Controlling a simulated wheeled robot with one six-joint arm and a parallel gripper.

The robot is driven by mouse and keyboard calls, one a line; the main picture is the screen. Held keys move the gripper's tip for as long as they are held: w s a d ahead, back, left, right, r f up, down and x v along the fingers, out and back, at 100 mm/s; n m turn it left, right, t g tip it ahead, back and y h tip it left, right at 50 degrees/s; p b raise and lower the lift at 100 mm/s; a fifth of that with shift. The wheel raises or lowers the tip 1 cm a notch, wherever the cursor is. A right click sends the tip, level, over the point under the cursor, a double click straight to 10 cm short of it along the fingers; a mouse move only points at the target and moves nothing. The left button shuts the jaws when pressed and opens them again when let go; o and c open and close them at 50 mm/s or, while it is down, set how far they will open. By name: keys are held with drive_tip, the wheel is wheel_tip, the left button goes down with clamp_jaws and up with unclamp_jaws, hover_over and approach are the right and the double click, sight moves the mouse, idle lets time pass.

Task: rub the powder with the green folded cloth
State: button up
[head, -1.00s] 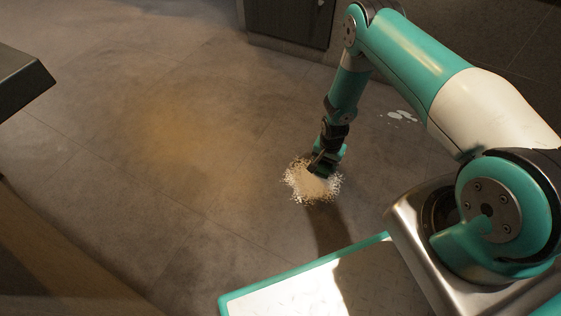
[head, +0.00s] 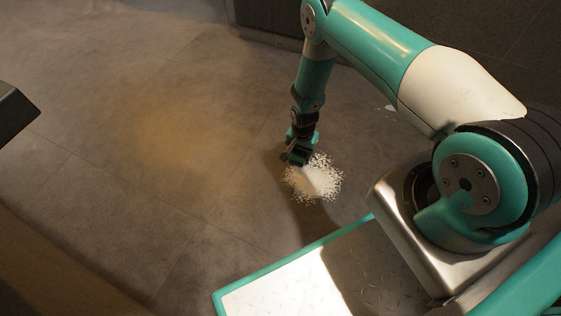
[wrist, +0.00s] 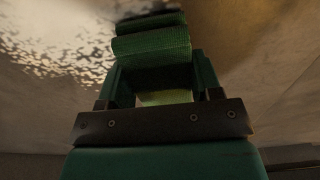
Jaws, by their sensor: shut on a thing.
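The powder (head: 316,181) is a pale, speckled patch on the grey tiled floor, with a denser middle and a scattered edge. In the wrist view the powder (wrist: 62,48) shows at the upper left. My gripper (head: 297,157) is low over the floor at the upper left edge of the powder. In the wrist view my gripper (wrist: 155,88) is shut on the green folded cloth (wrist: 152,47), which shows as a rolled fold between the fingers. In the head view the cloth is hard to tell from the gripper. Whether it touches the floor I cannot tell.
A small white spot (head: 390,108) lies on the floor to the right, behind my arm. A dark-edged piece of furniture (head: 14,112) juts in at the left. A dark cabinet base (head: 266,18) stands at the back. The floor left of the powder is clear.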

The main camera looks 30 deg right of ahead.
drive_tip(key=r, duration=0.1)
drive_tip(key=r+p, duration=0.1)
drive_tip(key=shift+w+a+r, duration=0.2)
drive_tip(key=shift+a+r, duration=0.15)
drive_tip(key=shift+d+r+p, duration=0.25)
drive_tip(key=shift+r+p, duration=0.7)
drive_tip(key=shift+p, duration=0.25)
drive_tip(key=shift+r+p, duration=1.5)
drive_tip(key=shift+r, duration=0.3)
